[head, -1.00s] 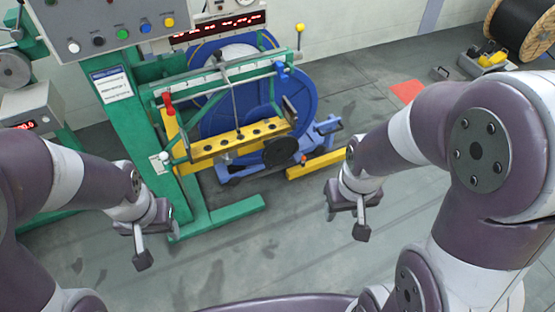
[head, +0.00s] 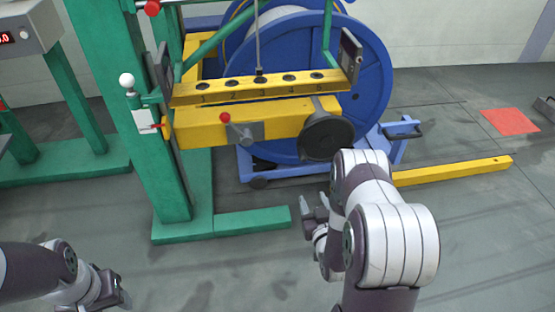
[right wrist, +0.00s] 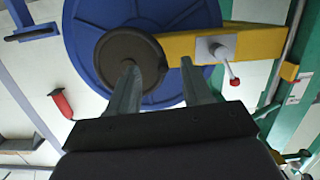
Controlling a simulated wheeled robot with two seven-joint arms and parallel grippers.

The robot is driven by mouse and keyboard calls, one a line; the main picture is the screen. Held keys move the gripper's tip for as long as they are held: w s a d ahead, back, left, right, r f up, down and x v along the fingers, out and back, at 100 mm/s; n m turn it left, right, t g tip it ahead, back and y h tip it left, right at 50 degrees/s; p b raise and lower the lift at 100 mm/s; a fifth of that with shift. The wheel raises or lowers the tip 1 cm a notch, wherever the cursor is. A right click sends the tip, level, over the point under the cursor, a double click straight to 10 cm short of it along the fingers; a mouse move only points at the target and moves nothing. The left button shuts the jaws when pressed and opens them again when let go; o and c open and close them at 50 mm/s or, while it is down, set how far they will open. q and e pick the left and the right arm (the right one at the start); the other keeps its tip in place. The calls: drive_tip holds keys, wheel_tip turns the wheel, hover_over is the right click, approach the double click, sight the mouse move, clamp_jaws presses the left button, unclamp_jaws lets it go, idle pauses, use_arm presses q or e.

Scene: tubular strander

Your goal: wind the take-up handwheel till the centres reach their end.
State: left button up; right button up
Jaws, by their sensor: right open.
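The take-up handwheel is a dark round disc (head: 327,137) on the right end of a yellow beam (head: 245,122), in front of a large blue reel (head: 372,75). It also shows in the right wrist view (right wrist: 128,52), beyond my fingers. My right gripper (head: 314,208) is below and slightly left of the wheel in the head view. In the right wrist view its two fingers (right wrist: 158,85) are apart with nothing held, and one overlaps the disc's lower edge. My left gripper (head: 112,290) is low at the left, far from the wheel; its jaws are unclear. The centres cannot be made out.
A red-knobbed lever (head: 238,130) sits on the beam left of the wheel. A green post (head: 170,170) and foot (head: 235,222) stand left. A yellow floor bar (head: 455,170) and blue trolley handle (head: 403,130) lie right. Floor in front is clear.

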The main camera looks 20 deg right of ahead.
sight(304, 161)
drive_tip(key=shift+t+h, duration=0.4)
drive_tip(key=shift+t, duration=0.4)
drive_tip(key=w+d+r+b, duration=0.1)
drive_tip(key=w+b, duration=0.1)
drive_tip(key=w, duration=0.2)
drive_tip(key=w+d+r+b, duration=0.1)
drive_tip(key=w+b, duration=0.1)
drive_tip(key=w, duration=0.2)
drive_tip(key=w+d+r+b, duration=0.1)
drive_tip(key=w+b, duration=0.1)
drive_tip(key=w, duration=0.2)
drive_tip(key=shift+w+r, duration=0.1)
drive_tip(key=shift+w+d+r, duration=0.1)
drive_tip(key=shift+w+r, duration=0.05)
drive_tip(key=shift+w, duration=0.1)
drive_tip(key=shift+c, duration=0.3)
clamp_jaws()
